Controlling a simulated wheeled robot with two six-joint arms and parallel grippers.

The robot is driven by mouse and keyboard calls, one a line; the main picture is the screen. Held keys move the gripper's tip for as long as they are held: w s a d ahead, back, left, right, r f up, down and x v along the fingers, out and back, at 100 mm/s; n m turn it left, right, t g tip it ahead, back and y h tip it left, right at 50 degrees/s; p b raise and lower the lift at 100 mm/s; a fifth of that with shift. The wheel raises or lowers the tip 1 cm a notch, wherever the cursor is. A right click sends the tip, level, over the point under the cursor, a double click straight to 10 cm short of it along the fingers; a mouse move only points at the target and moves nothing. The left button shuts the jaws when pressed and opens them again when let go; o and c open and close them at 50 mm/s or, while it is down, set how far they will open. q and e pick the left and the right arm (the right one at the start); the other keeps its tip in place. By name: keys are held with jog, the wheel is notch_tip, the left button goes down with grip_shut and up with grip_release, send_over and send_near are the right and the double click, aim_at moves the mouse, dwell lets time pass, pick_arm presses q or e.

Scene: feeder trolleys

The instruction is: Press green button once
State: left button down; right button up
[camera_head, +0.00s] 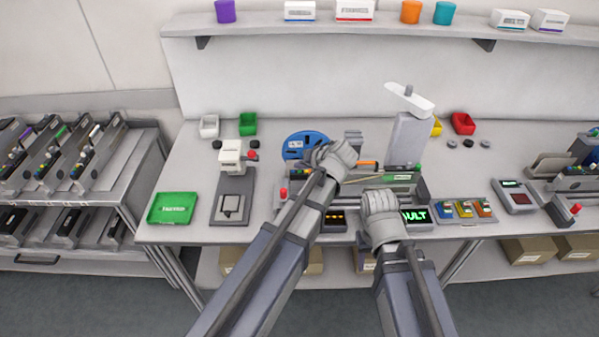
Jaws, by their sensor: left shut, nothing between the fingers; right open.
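A grey bench machine (408,186) stands in the middle of the bench, largely behind my arms. A small green spot (418,167) shows at its right end; it is too small to tell whether it is the green button. My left gripper (343,156) is shut and empty, above the back left part of the machine. My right gripper (379,200) is open at the machine's front, partly covering a dark display (415,216) with green letters reading "ULT". Both sets of fingertips are mostly hidden, and contact with the machine cannot be told.
A red button (283,192) is at the machine's left end. A green tray (173,208) and a small press (232,180) stand left. Coloured cards (465,209) and a handheld device (515,197) lie right. A grey post (408,137) rises behind.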

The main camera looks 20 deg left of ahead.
aim_at(301, 175)
pick_arm(q)
jog(key=shift+f, duration=0.3)
dwell(0.6)
jog(key=shift+r, duration=0.1)
jog(key=shift+r+p, duration=0.5)
jog(key=shift+r, duration=0.2)
notch_tip(301, 175, up, 5)
jog(key=p, duration=0.5)
dwell(0.7)
